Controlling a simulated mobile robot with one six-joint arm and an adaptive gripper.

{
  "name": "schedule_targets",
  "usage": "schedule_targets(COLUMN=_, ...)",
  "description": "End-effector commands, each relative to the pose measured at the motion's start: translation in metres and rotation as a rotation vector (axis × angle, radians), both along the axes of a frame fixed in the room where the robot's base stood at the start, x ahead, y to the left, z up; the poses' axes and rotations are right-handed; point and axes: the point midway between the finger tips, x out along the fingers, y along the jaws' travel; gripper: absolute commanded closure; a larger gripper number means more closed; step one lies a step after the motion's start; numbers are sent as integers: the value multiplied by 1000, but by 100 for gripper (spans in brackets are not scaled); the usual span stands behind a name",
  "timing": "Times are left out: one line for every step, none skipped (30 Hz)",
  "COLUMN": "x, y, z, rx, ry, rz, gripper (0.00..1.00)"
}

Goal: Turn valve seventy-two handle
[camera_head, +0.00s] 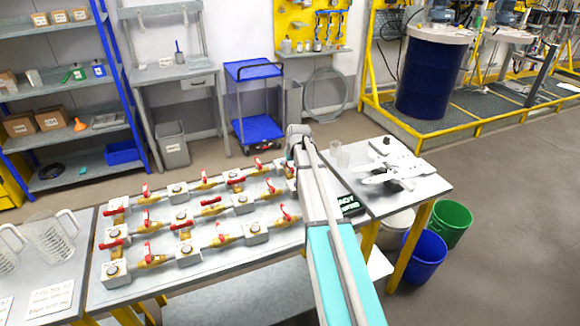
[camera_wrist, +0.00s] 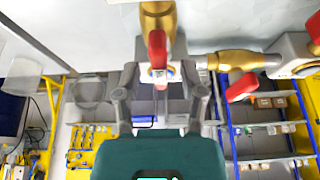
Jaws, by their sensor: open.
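Rows of brass valves with red handles (camera_head: 182,224) stand on a grey bench; their labels are too small to read, so I cannot tell which valve is seventy-two. In the wrist view my gripper (camera_wrist: 159,76) is open, with a finger on each side of a red handle (camera_wrist: 157,48). This handle sits on a brass valve (camera_wrist: 158,18), and its end lies near the gap between the fingertips. I cannot tell whether either finger touches it.
A second red handle (camera_wrist: 241,87) and a brass pipe (camera_wrist: 237,61) lie close beside my gripper. A side table (camera_head: 430,190) with white parts and clear cups stands right of the valve bench. Blue (camera_head: 424,258) and green (camera_head: 449,224) buckets stand below it. The floor at right is clear.

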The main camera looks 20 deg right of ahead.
Motion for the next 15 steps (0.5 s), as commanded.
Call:
schedule_targets(x=0, y=0, z=0, rx=0, ry=0, rz=0, gripper=47)
schedule_targets(x=0, y=0, z=0, rx=0, ry=0, rz=0, gripper=47)
schedule_targets(x=0, y=0, z=0, rx=0, ry=0, rz=0, gripper=47)
schedule_targets(x=0, y=1, z=0, rx=0, ry=0, rz=1, gripper=47)
schedule_targets(x=0, y=1, z=0, rx=0, ry=0, rz=1, gripper=47)
schedule_targets(x=0, y=2, z=0, rx=1, ry=0, rz=1, gripper=55)
schedule_targets(x=0, y=2, z=0, rx=1, ry=0, rz=1, gripper=60)
schedule_targets(x=0, y=2, z=0, rx=1, ry=0, rz=1, gripper=66)
schedule_targets(x=0, y=2, z=0, rx=1, ry=0, rz=1, gripper=73)
schedule_targets(x=0, y=2, z=0, rx=1, ry=0, rz=1, gripper=79)
schedule_targets(x=0, y=2, z=0, rx=1, ry=0, rz=1, gripper=84)
schedule_targets(x=0, y=2, z=0, rx=1, ry=0, rz=1, gripper=92)
schedule_targets(x=0, y=2, z=0, rx=1, ry=0, rz=1, gripper=97)
schedule_targets(x=0, y=2, z=0, rx=1, ry=0, rz=1, gripper=100)
schedule_targets(x=0, y=2, z=0, rx=1, ry=0, rz=1, gripper=100)
